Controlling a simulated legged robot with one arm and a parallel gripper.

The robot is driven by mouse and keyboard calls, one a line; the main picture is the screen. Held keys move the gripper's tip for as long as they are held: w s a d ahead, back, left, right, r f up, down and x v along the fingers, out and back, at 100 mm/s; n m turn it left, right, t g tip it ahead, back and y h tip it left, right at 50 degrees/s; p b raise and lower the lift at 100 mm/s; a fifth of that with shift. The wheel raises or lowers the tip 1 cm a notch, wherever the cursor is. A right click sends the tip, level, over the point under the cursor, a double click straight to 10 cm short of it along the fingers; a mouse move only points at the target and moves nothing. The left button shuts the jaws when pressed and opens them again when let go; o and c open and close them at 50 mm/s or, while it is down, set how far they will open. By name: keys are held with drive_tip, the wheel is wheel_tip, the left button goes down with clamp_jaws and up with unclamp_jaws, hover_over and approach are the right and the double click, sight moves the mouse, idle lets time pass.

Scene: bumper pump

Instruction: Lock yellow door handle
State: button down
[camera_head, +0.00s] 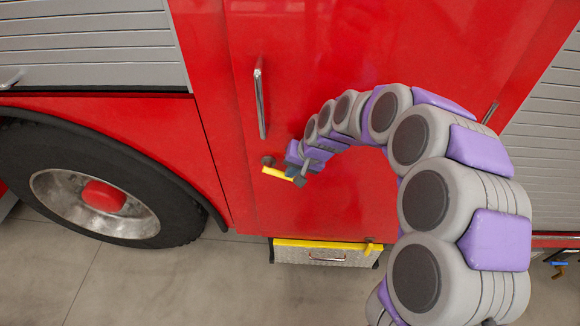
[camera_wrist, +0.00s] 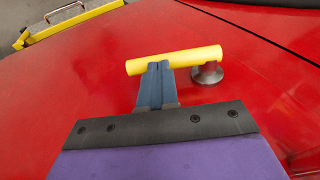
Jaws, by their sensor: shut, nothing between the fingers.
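The yellow door handle (camera_wrist: 180,60) is a short yellow bar on a round metal base, mounted on the red door panel. In the wrist view it lies nearly level, its base at the right end. In the head view the handle (camera_head: 278,174) shows at the left of my gripper (camera_head: 299,180). My gripper (camera_wrist: 157,68) is shut, its fingertips overlapping the bar's near edge left of the base. Nothing is between the fingers. I cannot tell whether the tips touch the bar.
A long chrome handle (camera_head: 261,103) stands upright on the red door above. A metal step box (camera_head: 325,256) with a yellow edge is below. A truck wheel (camera_head: 95,190) is at left. My arm curves across the right side. Grey floor (camera_head: 190,287) is open at lower left.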

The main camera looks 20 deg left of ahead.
drive_tip(key=shift+f+g+y+b, duration=0.3)
drive_tip(key=shift+f+y+b, duration=0.5)
drive_tip(key=shift+f+y, duration=0.6)
drive_tip(key=shift+s+a+f+b, duration=0.1)
drive_tip(key=shift+a+f+b, duration=0.15)
drive_tip(key=shift+f, duration=0.4)
drive_tip(key=shift+s+a+f+b, duration=0.1)
drive_tip(key=shift+a+f+b, duration=0.1)
drive_tip(key=shift+f, duration=0.4)
drive_tip(key=shift+s+x, duration=0.15)
drive_tip(key=shift+x, duration=0.6)
drive_tip(key=shift+s+x, duration=0.1)
drive_tip(key=shift+x, duration=0.65)
drive_tip(key=shift+a, duration=0.2)
drive_tip(key=shift+b, duration=0.3)
drive_tip(key=d+p, duration=0.1)
drive_tip(key=d, duration=1.1)
drive_tip(key=shift+w+d, duration=0.3)
drive_tip(key=shift+d, duration=0.1)
